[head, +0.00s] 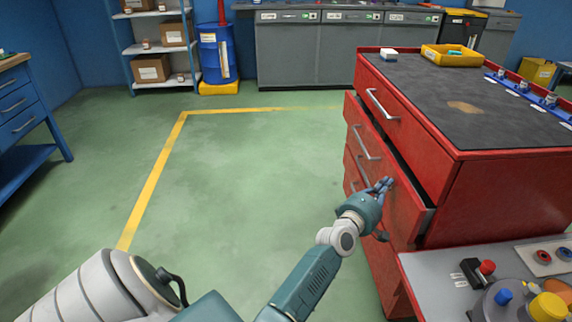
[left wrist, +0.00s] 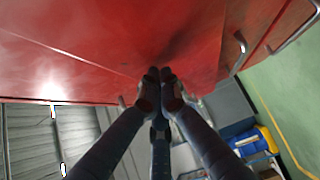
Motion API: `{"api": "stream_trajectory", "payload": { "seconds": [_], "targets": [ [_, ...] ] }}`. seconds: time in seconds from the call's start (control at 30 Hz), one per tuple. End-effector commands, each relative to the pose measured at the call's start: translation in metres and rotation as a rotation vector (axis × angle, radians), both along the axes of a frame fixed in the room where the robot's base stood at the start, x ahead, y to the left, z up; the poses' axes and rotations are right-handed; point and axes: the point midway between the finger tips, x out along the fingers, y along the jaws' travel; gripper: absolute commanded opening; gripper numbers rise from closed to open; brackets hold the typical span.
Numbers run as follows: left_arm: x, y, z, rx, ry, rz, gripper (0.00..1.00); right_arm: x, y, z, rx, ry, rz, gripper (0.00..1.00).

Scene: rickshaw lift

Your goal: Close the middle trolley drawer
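The red trolley (head: 505,185) stands at the right in the head view. Its middle drawer (head: 400,200) is pulled partly out, with a dark gap behind its front panel and a bar handle (head: 366,143) on it. The top drawer (head: 415,117) above it looks flush. My left gripper (head: 382,186) is at the middle drawer's front, right of the handle. In the left wrist view its fingers (left wrist: 160,75) are together with nothing between them, close to a red surface (left wrist: 120,40); I cannot tell if they touch. My right gripper is not in view.
A grey surface (head: 425,275) with buttons is at the lower right. A yellow tray (head: 448,57) and a small white box (head: 389,54) sit on the trolley top. A blue bench (head: 25,120) is at the left. The green floor left of the trolley is clear.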

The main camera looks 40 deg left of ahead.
Motion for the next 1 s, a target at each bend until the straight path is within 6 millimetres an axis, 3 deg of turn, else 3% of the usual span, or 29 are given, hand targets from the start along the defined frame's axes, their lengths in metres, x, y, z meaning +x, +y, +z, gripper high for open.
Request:
{"api": "stream_trajectory", "payload": {
  "seconds": [0.33, 1.0],
  "targets": [
    [0.025, -0.022, 0.0, -0.001, -0.001, 0.0, 0.0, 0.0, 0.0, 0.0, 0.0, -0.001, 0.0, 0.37],
    [0.028, -0.025, 0.002, -0.001, -0.003, -0.002, 0.0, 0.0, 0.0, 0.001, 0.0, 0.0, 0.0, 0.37]
  ]
}}
